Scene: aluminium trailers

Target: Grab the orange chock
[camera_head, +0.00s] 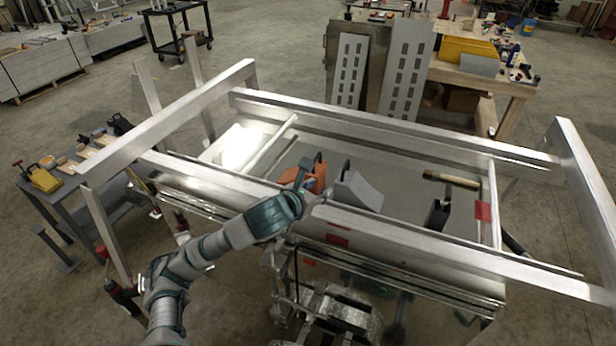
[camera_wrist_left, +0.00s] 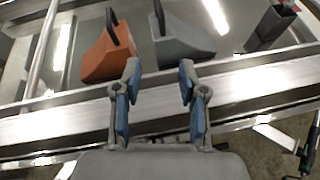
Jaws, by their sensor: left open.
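The orange chock (camera_head: 314,176) sits inside the aluminium trailer (camera_head: 400,228), behind its near rail, in the head view. In the left wrist view the orange chock (camera_wrist_left: 108,56) is at the upper left, with a dark handle on top. My left gripper (camera_head: 312,190) is over the near rail, close to the orange chock, and partly covers it in the head view. In the left wrist view my left gripper (camera_wrist_left: 157,84) is open, with nothing between its blue-padded fingers. The chock lies ahead of the fingers, toward the left. My right gripper is not in view.
A grey chock (camera_head: 361,190) stands just right of the orange one. A dark bracket-like object (camera_head: 438,212) and a wooden-handled tool (camera_head: 451,180) lie further right in the trailer. Metal rails frame the trailer. A side table (camera_head: 75,180) with tools stands at the left.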

